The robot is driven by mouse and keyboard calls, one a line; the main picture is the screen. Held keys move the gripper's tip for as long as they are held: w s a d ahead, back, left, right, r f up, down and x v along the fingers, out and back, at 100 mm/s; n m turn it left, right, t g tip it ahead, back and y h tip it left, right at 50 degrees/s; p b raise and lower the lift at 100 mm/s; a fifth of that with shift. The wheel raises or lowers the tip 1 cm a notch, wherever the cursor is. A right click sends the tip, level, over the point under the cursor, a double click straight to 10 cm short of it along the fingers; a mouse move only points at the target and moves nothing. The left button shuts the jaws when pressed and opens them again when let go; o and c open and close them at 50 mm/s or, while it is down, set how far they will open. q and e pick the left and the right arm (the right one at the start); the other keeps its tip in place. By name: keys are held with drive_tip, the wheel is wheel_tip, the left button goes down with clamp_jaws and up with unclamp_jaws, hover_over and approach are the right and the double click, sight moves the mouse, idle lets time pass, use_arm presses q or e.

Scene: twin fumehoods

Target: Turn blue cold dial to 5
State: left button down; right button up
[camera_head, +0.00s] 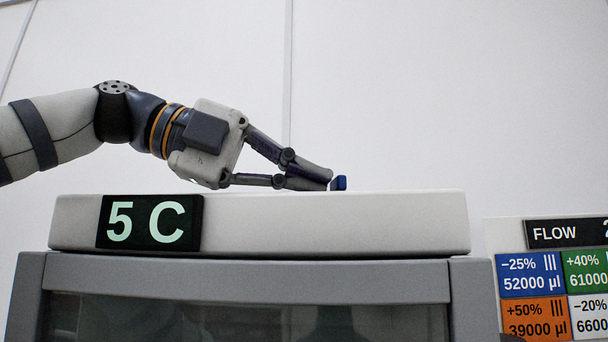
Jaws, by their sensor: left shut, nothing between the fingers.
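The blue dial (340,183) shows as a small blue piece at the top edge of the white housing, right of centre. My left gripper (329,177) reaches in from the left above the housing. Its fingers are shut with nothing between them, and the tips are right beside the dial's left side. I cannot tell whether they touch it. The display (150,222) on the housing's front reads "5 C". The dial's face and markings are hidden from this low angle. My right gripper is not in view.
The white housing (330,225) sits on a grey-framed cabinet (250,280) with a dark glass front. At the right is a panel with a "FLOW" display (555,234) and coloured labels (531,275). The space above the housing, right of the dial, is clear.

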use_arm(q)
drive_tip(key=shift+w+f, duration=0.1)
drive_tip(key=shift+w+d+f+m+g+b, duration=0.25)
drive_tip(key=shift+w+m+g+b, duration=0.15)
drive_tip(key=shift+g, duration=0.2)
drive_tip(key=shift+r+g, duration=0.1)
drive_tip(key=shift+g, duration=0.2)
drive_tip(key=shift+r+m, duration=0.15)
drive_tip(key=shift+m, duration=0.15)
drive_tip(key=shift+w, duration=0.1)
